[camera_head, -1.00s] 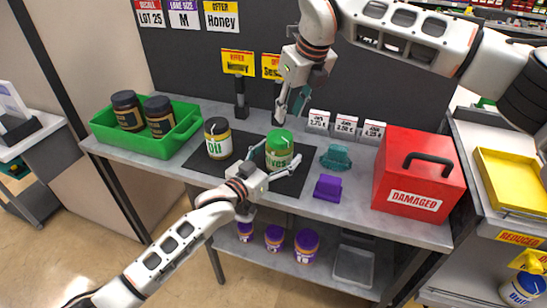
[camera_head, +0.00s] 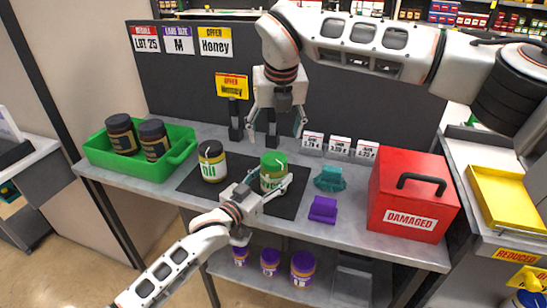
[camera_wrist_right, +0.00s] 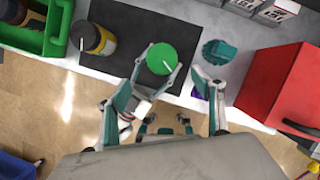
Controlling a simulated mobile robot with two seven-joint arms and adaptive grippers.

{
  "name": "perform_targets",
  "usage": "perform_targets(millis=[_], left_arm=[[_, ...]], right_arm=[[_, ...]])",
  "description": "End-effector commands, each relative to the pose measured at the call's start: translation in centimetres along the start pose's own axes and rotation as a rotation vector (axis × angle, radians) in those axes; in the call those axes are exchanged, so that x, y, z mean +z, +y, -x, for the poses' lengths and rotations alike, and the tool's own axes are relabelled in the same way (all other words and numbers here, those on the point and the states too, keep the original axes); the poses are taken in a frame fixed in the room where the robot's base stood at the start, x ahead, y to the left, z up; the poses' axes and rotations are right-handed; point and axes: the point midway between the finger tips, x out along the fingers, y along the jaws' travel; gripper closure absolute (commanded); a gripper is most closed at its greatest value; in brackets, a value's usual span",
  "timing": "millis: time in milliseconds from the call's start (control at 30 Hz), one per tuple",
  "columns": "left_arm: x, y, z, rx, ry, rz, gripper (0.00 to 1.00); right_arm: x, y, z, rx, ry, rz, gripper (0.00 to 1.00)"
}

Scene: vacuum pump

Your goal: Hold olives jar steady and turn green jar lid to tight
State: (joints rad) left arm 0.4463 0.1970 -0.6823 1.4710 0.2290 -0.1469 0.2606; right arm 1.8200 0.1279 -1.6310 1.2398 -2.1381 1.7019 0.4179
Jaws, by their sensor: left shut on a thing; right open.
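The olives jar (camera_head: 272,181) stands upright on the black mat (camera_head: 230,193), with its green lid (camera_head: 273,160) on top. My left gripper (camera_head: 268,187) is shut around the jar body below the lid, from the front. My right gripper (camera_head: 279,122) is open and empty, pointing down above and behind the jar, clear of the lid. In the right wrist view its two fingers (camera_wrist_right: 166,100) stand wide apart, with the lid ahead between them.
A black-lidded jar (camera_head: 212,163) stands on the mat to the left. A green crate (camera_head: 182,146) holds two dark jars. A teal brush (camera_head: 330,179), a purple block (camera_head: 323,209) and a red DAMAGED box (camera_head: 412,194) lie to the right. Price cards (camera_head: 340,146) stand behind.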

Motion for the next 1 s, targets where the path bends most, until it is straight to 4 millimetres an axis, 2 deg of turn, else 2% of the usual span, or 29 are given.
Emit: perform_targets(millis=[200, 367, 467, 1000], left_arm=[[0.1, 0.0, 0.0, 0.0, -0.001, 0.0, 0.82], [0.1, 0.0, 0.0, 0.0, -0.002, 0.0, 0.82], [0.1, 0.0, 0.0, 0.0, -0.002, 0.0, 0.82], [0.1, 0.0, 0.0, 0.0, -0.002, 0.0, 0.82]], right_arm=[[-0.1, 0.8, 0.8, -0.08, -0.033, -0.21, 0.33], [-0.1, 1.0, 0.9, -0.101, -0.047, -0.279, 0.33], [-0.1, 0.9, 0.1, -0.104, -0.046, -0.29, 0.33], [0.2, -0.1, -9.0, -0.103, -0.046, -0.287, 0.33]])
